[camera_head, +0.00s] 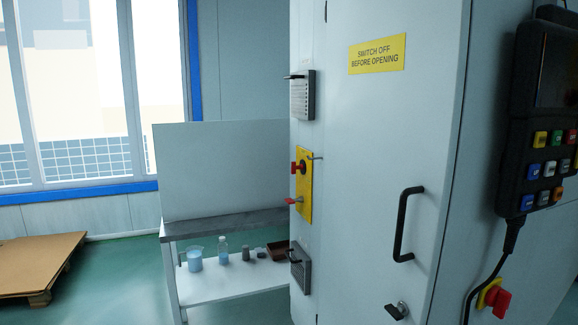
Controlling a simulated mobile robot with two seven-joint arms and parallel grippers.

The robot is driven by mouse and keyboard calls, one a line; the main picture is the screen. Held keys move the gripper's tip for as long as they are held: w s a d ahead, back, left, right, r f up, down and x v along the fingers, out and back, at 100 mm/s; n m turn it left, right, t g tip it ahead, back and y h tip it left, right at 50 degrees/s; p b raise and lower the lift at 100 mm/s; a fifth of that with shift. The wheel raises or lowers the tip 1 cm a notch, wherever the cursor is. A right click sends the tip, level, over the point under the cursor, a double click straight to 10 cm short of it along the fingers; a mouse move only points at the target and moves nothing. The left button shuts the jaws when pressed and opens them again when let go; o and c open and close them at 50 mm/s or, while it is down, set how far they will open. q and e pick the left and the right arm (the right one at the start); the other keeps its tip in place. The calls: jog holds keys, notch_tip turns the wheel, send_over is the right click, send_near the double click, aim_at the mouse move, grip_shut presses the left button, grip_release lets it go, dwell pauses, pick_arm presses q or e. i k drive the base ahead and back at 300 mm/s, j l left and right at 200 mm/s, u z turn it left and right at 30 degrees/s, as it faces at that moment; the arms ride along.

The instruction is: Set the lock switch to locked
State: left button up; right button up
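A tall light-grey cabinet with a door (385,140) fills the middle and right. On its narrow left side is a yellow switch plate (304,208). It carries a red knob (298,168) near the top and a smaller red handle (293,200) lower down. A thin metal pin sticks out to the right of the plate. A second red rotary switch (499,302) on a yellow base sits low on the right side face. I cannot tell which one is the lock switch, and no locked marking is readable. Neither of my grippers shows.
The door has a black handle (402,225), a small latch (397,311) and a yellow warning sign (377,54). A control pendant (512,190) hangs at right with its cable.

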aim_at(294, 167)
jog(key=i+j, duration=0.2)
jog(key=j, duration=0.15)
jog(key=i+j+z, duration=0.15)
jog(key=j, duration=0.2)
jog(key=i+j, duration=0.25)
jog(key=i+j+z, duration=0.15)
jog(key=j, duration=0.35)
jog(key=i+j, duration=0.25)
jog(key=j, duration=0.15)
jog(key=i+j+z, duration=0.1)
jog(key=j, duration=0.25)
jog(key=i+j+z, duration=0.1)
jog(key=j, duration=0.35)
jog(key=i+j, duration=0.25)
jog(key=j, duration=0.15)
jog(key=z, duration=0.05)
